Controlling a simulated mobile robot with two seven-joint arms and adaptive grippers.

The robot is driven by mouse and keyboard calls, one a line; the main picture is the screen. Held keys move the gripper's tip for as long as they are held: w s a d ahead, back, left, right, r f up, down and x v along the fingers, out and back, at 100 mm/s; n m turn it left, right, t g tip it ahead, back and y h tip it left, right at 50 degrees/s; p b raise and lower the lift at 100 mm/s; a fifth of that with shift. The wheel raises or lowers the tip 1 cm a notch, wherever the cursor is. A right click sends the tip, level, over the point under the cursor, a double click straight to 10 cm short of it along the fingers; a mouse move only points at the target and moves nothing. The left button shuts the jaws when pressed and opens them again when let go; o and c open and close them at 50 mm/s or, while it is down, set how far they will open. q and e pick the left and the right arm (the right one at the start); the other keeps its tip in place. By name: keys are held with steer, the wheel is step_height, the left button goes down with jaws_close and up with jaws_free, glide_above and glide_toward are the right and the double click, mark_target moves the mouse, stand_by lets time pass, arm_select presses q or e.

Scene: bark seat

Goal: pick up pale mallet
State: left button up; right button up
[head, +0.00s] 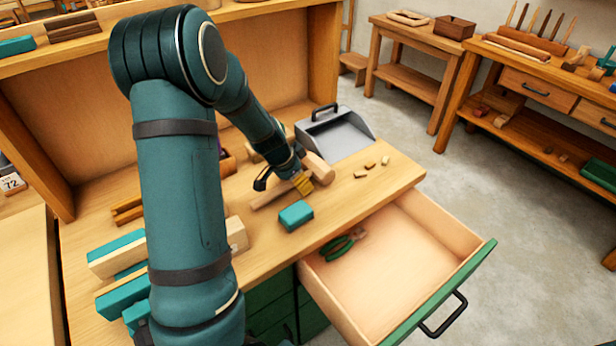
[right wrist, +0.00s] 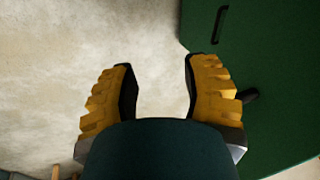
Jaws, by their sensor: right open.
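The pale mallet (head: 318,168) lies on the workbench, its wooden head to the right and its handle (head: 266,199) running to the lower left. My left gripper (head: 300,183) is down at the mallet, with a yellow fingertip beside the head where the handle meets it. The gripper and wrist hide part of the mallet, and I cannot tell whether the jaws are closed on it. My right gripper (right wrist: 160,80) is open and empty in the right wrist view, above bare floor near a green cabinet front (right wrist: 245,100).
A teal block (head: 296,215) lies close in front of the mallet. A grey dustpan (head: 335,135) and small wood pieces (head: 365,170) are behind and right. An open drawer (head: 400,260) holds green-handled pliers (head: 342,243). Teal-and-wood blocks (head: 118,255) are at left.

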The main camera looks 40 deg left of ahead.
arm_select(q)
steer(key=shift+f, duration=0.2)
steer(key=shift+f+b, duration=0.2)
steer(key=shift+b, duration=0.2)
stand_by(0.4)
jaws_close()
